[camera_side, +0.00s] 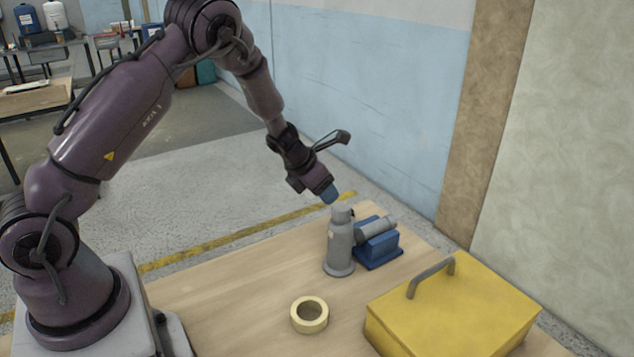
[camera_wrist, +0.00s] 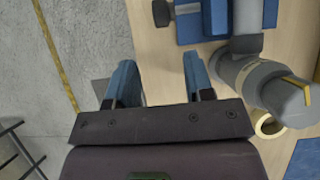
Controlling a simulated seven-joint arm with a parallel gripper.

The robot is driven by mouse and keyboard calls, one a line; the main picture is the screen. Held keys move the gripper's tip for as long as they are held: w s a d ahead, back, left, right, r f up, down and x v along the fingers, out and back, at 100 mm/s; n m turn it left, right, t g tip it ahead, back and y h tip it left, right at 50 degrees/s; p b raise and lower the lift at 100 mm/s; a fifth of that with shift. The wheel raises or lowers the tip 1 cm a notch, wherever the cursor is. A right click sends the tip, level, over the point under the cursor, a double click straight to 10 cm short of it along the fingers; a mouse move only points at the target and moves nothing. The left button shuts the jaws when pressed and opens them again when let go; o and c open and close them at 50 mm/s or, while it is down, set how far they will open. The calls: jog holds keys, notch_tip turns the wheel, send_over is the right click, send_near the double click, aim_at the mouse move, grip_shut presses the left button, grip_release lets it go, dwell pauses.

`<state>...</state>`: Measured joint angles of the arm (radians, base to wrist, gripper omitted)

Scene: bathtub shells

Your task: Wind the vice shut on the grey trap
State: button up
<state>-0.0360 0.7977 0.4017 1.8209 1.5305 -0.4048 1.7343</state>
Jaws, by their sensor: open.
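The blue vice (camera_side: 377,252) stands near the table's far edge; part of it shows at the top of the wrist view (camera_wrist: 215,20). A grey cylinder, probably the trap (camera_side: 378,229), lies across its top, and it also shows in the wrist view (camera_wrist: 247,16). A dark knob (camera_wrist: 161,12) and shaft stick out from the vice's left in the wrist view. Whether the jaws touch the trap cannot be told. My gripper (camera_wrist: 160,82) is open and empty, with blue fingers apart. In the side view my gripper (camera_side: 329,194) hangs above the table, left of the vice.
A grey upright flask (camera_side: 340,250) stands close beside the vice, below my gripper in the side view. A cream tape ring (camera_side: 295,316) lies nearer the front. A yellow toolbox (camera_side: 450,315) with a raised handle fills the front right. The table's left part is clear.

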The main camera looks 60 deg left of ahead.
jog(key=shift+v, duration=1.4)
jog(key=w+a+n+y, duration=0.1)
jog(key=w+a+n, duration=0.1)
jog(key=n, duration=0.9)
jog(key=w+a+n+y, duration=0.1)
jog(key=w+a+n, duration=0.2)
jog(key=n, duration=0.8)
jog(key=s+d+n+g+h, duration=0.15)
jog(key=d+n, duration=0.35)
jog(key=n, duration=0.9)
jog(key=shift+h, duration=0.35)
jog(key=x, duration=1.2)
jog(key=shift+d+f, duration=0.1)
